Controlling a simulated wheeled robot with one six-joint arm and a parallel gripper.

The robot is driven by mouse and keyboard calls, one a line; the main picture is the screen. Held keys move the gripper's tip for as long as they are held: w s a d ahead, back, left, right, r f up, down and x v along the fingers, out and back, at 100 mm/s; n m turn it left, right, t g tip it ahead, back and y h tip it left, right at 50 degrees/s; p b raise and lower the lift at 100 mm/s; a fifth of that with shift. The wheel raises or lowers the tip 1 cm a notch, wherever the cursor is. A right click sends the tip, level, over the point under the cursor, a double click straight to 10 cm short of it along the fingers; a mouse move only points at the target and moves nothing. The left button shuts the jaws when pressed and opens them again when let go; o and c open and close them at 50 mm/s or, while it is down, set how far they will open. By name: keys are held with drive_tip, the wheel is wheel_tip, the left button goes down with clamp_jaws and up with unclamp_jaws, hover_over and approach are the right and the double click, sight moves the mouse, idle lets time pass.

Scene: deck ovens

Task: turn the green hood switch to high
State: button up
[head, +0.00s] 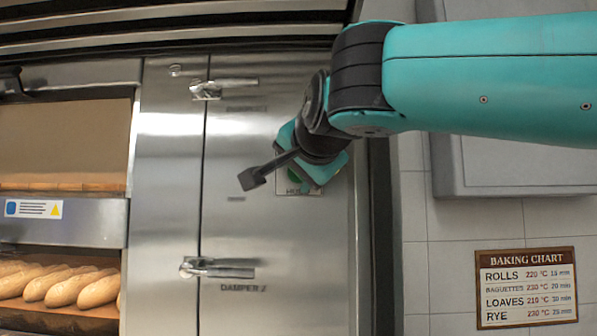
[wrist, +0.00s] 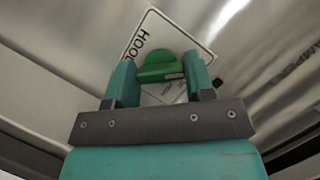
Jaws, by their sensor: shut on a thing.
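The green hood switch (wrist: 160,68) sits on a white label plate (wrist: 186,30) on the steel oven front. The letters "HOO" show on the plate in the wrist view, where the picture is tilted. My gripper (wrist: 158,80) is shut on the switch, one finger at each side of its green knob. In the head view my gripper (head: 312,160) is against the oven front and covers most of the plate (head: 298,189). A small bit of green shows beside it. The setting the switch points to cannot be read in either view.
Damper handles stand out from the steel front, one above (head: 222,86) and one below (head: 217,268) my gripper. Bread loaves (head: 75,287) lie in the oven at left. A baking chart (head: 526,288) hangs on the tiled wall at right, below a grey box (head: 515,165).

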drive_tip(key=shift+f+b, duration=0.15)
drive_tip(key=shift+b, duration=0.2)
drive_tip(key=m+t+b, duration=0.2)
drive_tip(key=m+b, duration=0.3)
drive_tip(key=b, duration=0.1)
drive_tip(key=m+t+b, duration=0.2)
drive_tip(key=m+b, duration=0.4)
drive_tip(key=m+t+y+b, duration=0.1)
drive_tip(key=m+t+b, duration=0.1)
drive_tip(key=m+b, duration=0.3)
drive_tip(key=shift+f+m+b, duration=0.1)
drive_tip(key=shift+m+b, duration=0.3)
drive_tip(key=shift+b, duration=0.35)
drive_tip(key=o, duration=0.9)
drive_tip(key=shift+s, duration=0.1)
